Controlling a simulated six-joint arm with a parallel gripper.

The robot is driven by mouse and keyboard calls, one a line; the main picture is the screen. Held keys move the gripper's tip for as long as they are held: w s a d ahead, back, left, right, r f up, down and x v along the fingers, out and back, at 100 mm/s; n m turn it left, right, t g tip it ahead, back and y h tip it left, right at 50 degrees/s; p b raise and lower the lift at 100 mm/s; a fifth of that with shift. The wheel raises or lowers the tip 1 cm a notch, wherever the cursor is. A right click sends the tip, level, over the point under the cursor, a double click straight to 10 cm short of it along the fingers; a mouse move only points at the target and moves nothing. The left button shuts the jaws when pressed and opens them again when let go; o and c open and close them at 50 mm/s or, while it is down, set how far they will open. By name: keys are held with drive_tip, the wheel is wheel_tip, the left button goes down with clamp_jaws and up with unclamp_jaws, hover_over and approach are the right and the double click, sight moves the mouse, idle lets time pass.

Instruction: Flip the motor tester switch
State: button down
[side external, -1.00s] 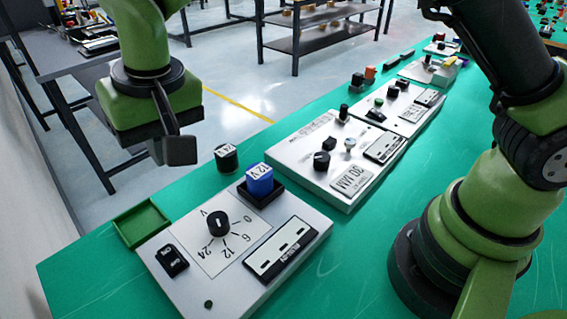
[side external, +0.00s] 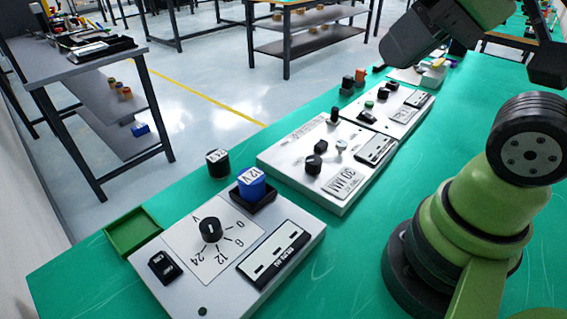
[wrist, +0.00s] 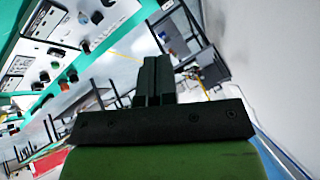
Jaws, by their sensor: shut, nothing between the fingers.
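The nearest white control panel (side external: 215,290) has a black dial (side external: 210,229) marked 0, 6, 12 and 24. It also has a black rocker switch (side external: 165,266) and a blue block marked 12 V (side external: 251,184) in a black socket. The dial points toward the upper left. The rocker's position is too small to tell. I cannot read which panel is the motor tester. My gripper (wrist: 153,80) is shut and empty in the wrist view, away from the panels. Its fingers are outside the side view.
A second white panel (side external: 290,152) with knobs and a 30 MM label stands behind, with a third (side external: 397,122) beyond. A black cylinder (side external: 218,163) and a green tray (side external: 133,232) sit by the bench's left edge. The green bench top is clear right of the panels.

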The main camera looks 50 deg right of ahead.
idle(0.5)
drive_tip(key=n+g+h, duration=0.2)
drive_tip(key=n+g, duration=0.2)
drive_tip(key=g, duration=0.1)
hover_over(160, 251)
drive_tip(key=s, duration=0.3)
wheel_tip(160, 251, down, 13)
drive_tip(key=shift+s, duration=0.2)
drive_tip(key=w+f, duration=0.1)
drive_tip(key=f, duration=0.3)
drive_tip(key=w+f, duration=0.1)
drive_tip(key=f, duration=0.4)
drive_tip(key=w+f, duration=0.1)
drive_tip(key=f, duration=0.3)
drive_tip(key=shift+f, duration=0.3)
